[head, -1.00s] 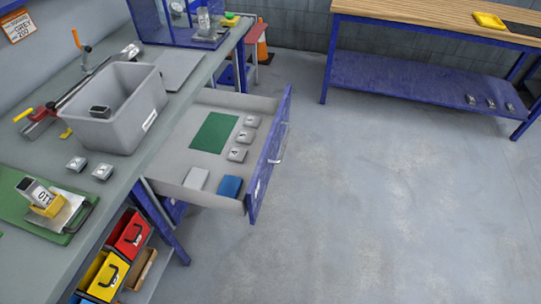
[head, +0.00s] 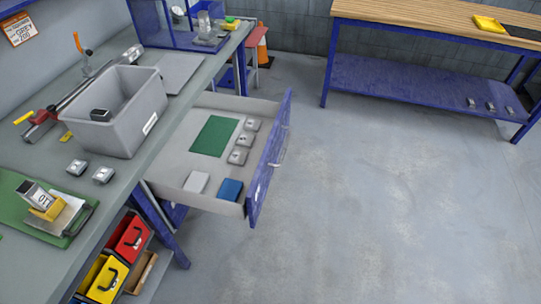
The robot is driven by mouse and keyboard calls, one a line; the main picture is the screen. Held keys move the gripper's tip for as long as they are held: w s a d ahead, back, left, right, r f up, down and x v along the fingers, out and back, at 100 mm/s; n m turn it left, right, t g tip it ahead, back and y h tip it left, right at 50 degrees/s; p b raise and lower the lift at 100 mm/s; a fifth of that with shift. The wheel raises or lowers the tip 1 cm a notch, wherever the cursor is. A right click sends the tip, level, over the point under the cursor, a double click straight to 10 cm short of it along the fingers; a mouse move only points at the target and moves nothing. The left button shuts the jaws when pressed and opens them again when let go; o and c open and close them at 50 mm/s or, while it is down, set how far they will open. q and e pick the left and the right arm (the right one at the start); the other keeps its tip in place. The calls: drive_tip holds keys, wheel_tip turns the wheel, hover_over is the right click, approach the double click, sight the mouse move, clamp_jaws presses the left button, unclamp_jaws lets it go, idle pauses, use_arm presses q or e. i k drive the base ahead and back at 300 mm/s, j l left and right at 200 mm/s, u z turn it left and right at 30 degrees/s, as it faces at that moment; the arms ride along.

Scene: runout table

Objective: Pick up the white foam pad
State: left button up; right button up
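A white pad (head: 196,182), which looks like the foam pad, lies flat in the open drawer (head: 173,171), near its front left corner. A blue pad (head: 230,189) lies to its right, close to the drawer front. A green mat (head: 214,136) lies farther back in the drawer, with several grey blocks (head: 237,156) in a row to its right. Nothing covers the white pad. Neither of my grippers is in view.
The drawer's blue front (head: 268,165) stands out over open floor (head: 370,200). A grey bin (head: 122,115) with a dark block inside stands on the bench left of the drawer. Red (head: 130,237) and yellow (head: 105,279) boxes sit below the bench. A wooden-topped table (head: 430,22) stands at the back right.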

sight(197, 181)
drive_tip(key=i+l+u, duration=0.1)
drive_tip(key=l+u, duration=0.15)
drive_tip(key=i+l+u, duration=0.1)
drive_tip(key=l+u, duration=0.15)
drive_tip(key=l, duration=0.2)
drive_tip(key=l+u, duration=0.25)
drive_tip(key=i+l, duration=0.05)
drive_tip(key=l, duration=0.1)
